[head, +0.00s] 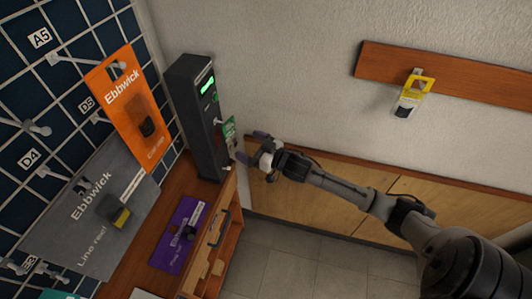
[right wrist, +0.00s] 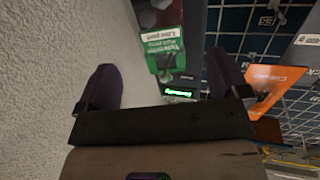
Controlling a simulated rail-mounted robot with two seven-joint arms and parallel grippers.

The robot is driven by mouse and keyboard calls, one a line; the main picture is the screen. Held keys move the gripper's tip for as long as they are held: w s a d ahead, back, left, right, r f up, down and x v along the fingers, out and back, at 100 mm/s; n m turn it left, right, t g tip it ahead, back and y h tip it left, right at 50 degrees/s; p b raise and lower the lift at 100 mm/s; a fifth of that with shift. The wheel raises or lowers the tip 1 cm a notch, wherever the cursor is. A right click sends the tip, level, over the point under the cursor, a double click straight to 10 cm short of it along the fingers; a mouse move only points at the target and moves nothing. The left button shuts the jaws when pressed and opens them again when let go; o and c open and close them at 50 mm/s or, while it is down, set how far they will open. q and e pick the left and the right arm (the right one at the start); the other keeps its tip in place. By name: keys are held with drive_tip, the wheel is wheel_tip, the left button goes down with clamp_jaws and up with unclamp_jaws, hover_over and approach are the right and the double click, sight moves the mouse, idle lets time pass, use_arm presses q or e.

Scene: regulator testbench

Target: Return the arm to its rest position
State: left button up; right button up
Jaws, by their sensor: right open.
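My right gripper (head: 252,147) is open at the end of my right arm, which reaches in from the lower right. Its dark fingers point left toward the black testbench unit (head: 196,115) with a lit green display. A green and white card package (head: 230,135) hangs at the unit's right side, just beyond the fingertips. In the right wrist view the two fingers (right wrist: 162,78) stand wide apart with nothing gripped. The green package (right wrist: 162,30) shows ahead of the gap between them, apparently apart from both. My left gripper is not in view.
A blue tiled pegboard (head: 60,80) on the left holds an orange package (head: 128,110) and a grey package (head: 92,212). A purple package (head: 178,235) lies on the wooden bench. A yellow-topped package (head: 412,97) hangs on a wall board. Floor below my arm is clear.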

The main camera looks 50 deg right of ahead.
drive_tip(key=s+d, duration=0.1)
drive_tip(key=s, duration=0.5)
idle(0.3)
